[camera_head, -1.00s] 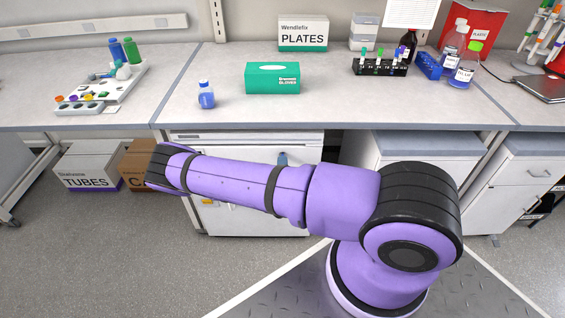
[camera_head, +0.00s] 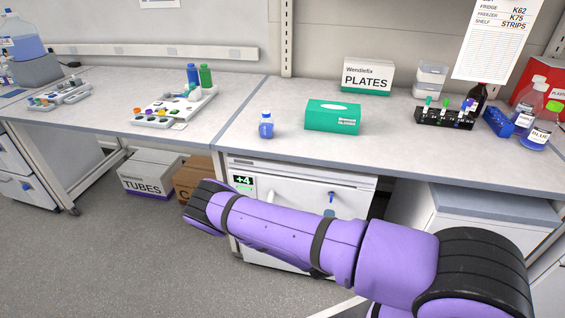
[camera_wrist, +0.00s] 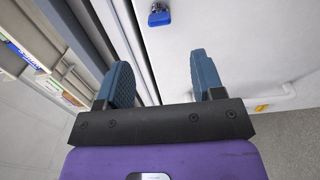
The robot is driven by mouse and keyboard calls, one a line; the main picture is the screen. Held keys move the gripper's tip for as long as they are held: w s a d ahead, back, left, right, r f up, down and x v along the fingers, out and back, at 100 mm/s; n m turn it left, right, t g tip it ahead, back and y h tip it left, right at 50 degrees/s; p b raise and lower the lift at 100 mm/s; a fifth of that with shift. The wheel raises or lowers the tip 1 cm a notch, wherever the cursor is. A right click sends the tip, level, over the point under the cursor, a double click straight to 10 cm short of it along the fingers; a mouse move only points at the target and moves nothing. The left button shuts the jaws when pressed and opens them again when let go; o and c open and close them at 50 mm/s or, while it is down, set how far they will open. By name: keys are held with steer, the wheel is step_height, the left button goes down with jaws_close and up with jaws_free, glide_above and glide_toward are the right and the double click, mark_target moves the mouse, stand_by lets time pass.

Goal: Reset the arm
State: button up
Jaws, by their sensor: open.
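My purple arm stretches across the lower right of the head view, in front of the bench, and its far end points left and is folded out of sight. My gripper (camera_wrist: 161,84) shows in the wrist view with its two blue-grey fingers spread apart and nothing between them. Beyond the fingers is the white front of the under-bench fridge (camera_wrist: 235,50), with a blue lock (camera_wrist: 159,15) on it. In the head view the gripper itself is hidden.
The bench (camera_head: 290,155) holds a blue-capped bottle (camera_head: 266,125), a green glove box (camera_head: 333,116), a plates box (camera_head: 367,77) and a tube rack (camera_head: 444,118). The fridge (camera_head: 290,196) stands below. A tubes box (camera_head: 150,174) lies under the bench. Grey floor (camera_head: 90,265) is clear at left.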

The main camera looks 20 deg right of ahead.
steer(key=w+a+r+m+g+y, duration=0.2)
steer(key=w+a+r+m+g, duration=0.25)
steer(key=r, duration=0.25)
steer(key=w+a+r+m+g+y, duration=0.2)
steer(key=w+a+r+m+g, duration=0.15)
steer(key=r+m, duration=0.2)
steer(key=s+a+r+m+y, duration=0.1)
steer(key=a+r+y, duration=0.2)
steer(key=r, duration=0.8)
steer(key=s+a+r+m+y, duration=0.1)
steer(key=a+r+y, duration=0.15)
steer(key=r, duration=0.85)
steer(key=s+r+g+y, duration=0.1)
steer(key=s+r+y, duration=0.1)
steer(key=s+r, duration=1.35)
steer(key=s+d+r, duration=0.2)
steer(key=s+r, duration=0.2)
steer(key=s, duration=0.4)
steer(key=s+d+r+h, duration=0.1)
steer(key=s+r, duration=0.3)
steer(key=s, duration=0.4)
steer(key=shift+d+n+g, duration=0.3)
steer(key=shift+d+g, duration=0.1)
steer(key=shift+d, duration=0.2)
